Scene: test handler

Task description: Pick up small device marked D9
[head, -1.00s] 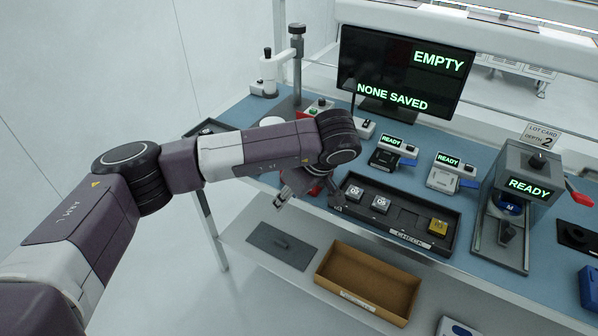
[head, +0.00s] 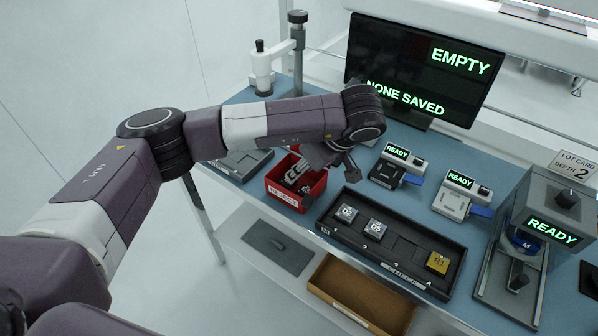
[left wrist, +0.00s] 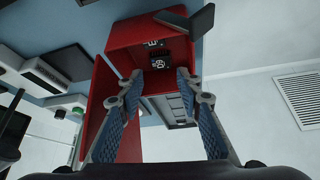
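A red bin marked REJECT (head: 283,196) stands on the blue bench; it also shows in the left wrist view (left wrist: 117,45). Inside it, in the left wrist view, lie a small dark device with a white mark (left wrist: 158,63) and a second dark piece (left wrist: 154,43) behind it. Their marks are too small to read surely. My left gripper (head: 296,177) points down into the bin's opening. In the left wrist view its blue-padded fingers (left wrist: 160,88) are apart, with nothing between them, and the device shows beyond the tips. My right gripper is not in view.
A black tray (head: 405,246) right of the bin holds two grey devices (head: 347,212) and a gold one (head: 437,262). Two READY stations (head: 396,166), a larger READY machine (head: 550,236) and a monitor (head: 420,70) stand beyond. A cardboard box (head: 362,289) sits below.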

